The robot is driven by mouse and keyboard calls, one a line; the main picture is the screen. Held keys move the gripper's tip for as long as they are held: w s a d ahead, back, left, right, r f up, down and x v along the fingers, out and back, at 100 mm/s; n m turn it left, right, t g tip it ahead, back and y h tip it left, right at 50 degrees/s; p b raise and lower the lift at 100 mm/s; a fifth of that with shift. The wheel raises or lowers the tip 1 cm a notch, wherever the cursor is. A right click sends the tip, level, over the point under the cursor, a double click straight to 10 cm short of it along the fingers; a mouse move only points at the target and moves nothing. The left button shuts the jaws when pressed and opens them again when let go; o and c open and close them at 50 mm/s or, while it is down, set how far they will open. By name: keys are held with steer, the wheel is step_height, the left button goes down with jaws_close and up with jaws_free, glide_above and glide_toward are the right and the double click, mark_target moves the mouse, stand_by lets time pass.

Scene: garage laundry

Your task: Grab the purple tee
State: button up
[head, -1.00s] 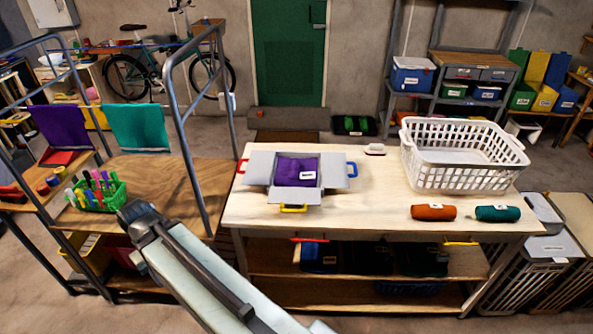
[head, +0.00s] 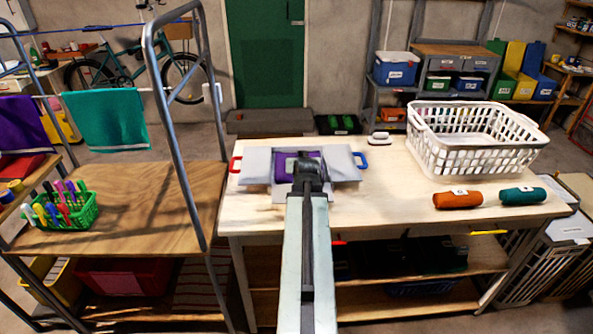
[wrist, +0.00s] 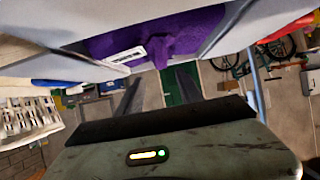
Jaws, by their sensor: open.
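My gripper (head: 310,165) is at the front of the box in the head view. In the wrist view its two fingers stand apart with nothing between them (wrist: 158,85). The gap between fingers and cloth cannot be judged exactly.
The box has red and blue side handles. A white basket (head: 470,140), an orange roll (head: 458,199) and a teal roll (head: 523,195) are on the table to the right. A metal rack post (head: 180,130) stands left. Another purple cloth (head: 20,125) hangs far left.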

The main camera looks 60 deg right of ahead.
steer(key=b+x, duration=0.4)
steer(key=x, duration=0.4)
steer(key=shift+w+a+f, duration=0.1)
steer(key=shift+a+f, duration=0.1)
steer(key=shift+r, duration=0.15)
jaws_close()
